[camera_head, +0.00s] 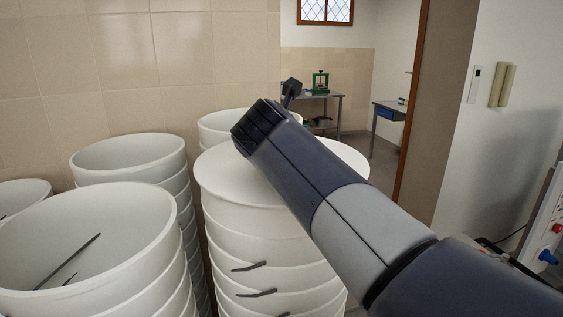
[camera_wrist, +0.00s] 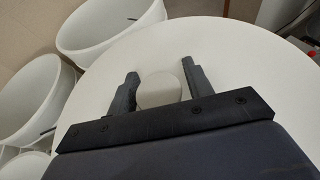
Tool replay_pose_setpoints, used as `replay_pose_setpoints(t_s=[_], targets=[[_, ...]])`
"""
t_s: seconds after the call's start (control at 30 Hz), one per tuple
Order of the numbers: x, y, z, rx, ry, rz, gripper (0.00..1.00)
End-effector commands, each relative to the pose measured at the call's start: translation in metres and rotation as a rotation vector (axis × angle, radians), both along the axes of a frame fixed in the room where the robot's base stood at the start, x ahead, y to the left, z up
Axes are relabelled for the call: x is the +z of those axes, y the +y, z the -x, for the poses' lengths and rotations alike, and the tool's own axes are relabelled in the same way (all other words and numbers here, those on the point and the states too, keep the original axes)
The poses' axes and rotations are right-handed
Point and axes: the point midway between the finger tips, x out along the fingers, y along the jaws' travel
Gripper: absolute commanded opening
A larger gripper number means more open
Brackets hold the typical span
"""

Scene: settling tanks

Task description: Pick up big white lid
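The big white lid (camera_head: 222,182) lies flat on top of a stack of white tubs in the head view. It fills much of the wrist view (camera_wrist: 230,65) as a broad white disc. A pale round knob (camera_wrist: 158,90) stands near its middle. My gripper (camera_wrist: 160,68) is open, with one dark finger on each side of the knob and a gap visible on both sides. I cannot tell how deep the fingers sit along the knob.
Open white tubs (camera_head: 125,155) stand in stacks to the left, one near the front (camera_head: 85,245) close beside the lid's stack. A tiled wall (camera_head: 180,60) is behind them. A table with a green device (camera_head: 320,82) stands far back, beyond a doorway.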

Motion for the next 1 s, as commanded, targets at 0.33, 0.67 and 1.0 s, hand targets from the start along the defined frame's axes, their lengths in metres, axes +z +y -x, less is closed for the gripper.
replay_pose_setpoints(t_s=[0.33, 0.67, 1.0], targets=[[0.000, 0.000, 0.000, 0.000, 0.000, 0.000, 0.20], [0.001, 0.000, 0.000, 0.000, -0.002, -0.001, 0.08], [0.018, 0.000, 0.000, 0.000, -0.005, -0.002, 0.08]])
